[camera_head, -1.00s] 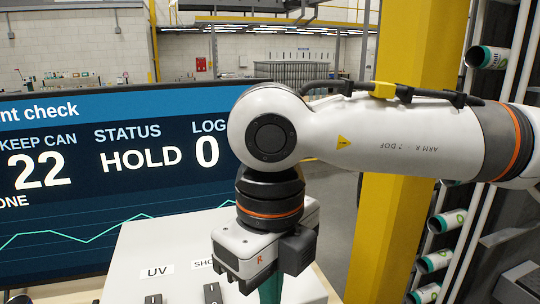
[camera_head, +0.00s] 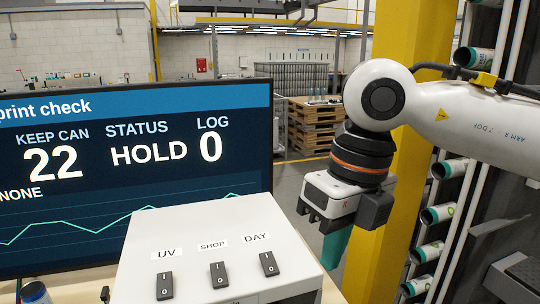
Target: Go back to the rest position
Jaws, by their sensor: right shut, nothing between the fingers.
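My right arm comes in from the right side of the head view. Its gripper (camera_head: 335,250) hangs downward with teal fingers, shut and empty, beside the right edge of the grey switch box (camera_head: 215,235). It appears clear of the box, in front of the yellow post (camera_head: 388,215). My left gripper is not in view.
The box has three switches labelled UV (camera_head: 165,286), SHOP (camera_head: 218,275) and DAY (camera_head: 269,264). A screen (camera_head: 130,160) behind it reads "HOLD", keep can 22, log 0. A can rack (camera_head: 440,213) stands at right; a can top (camera_head: 35,292) shows at lower left.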

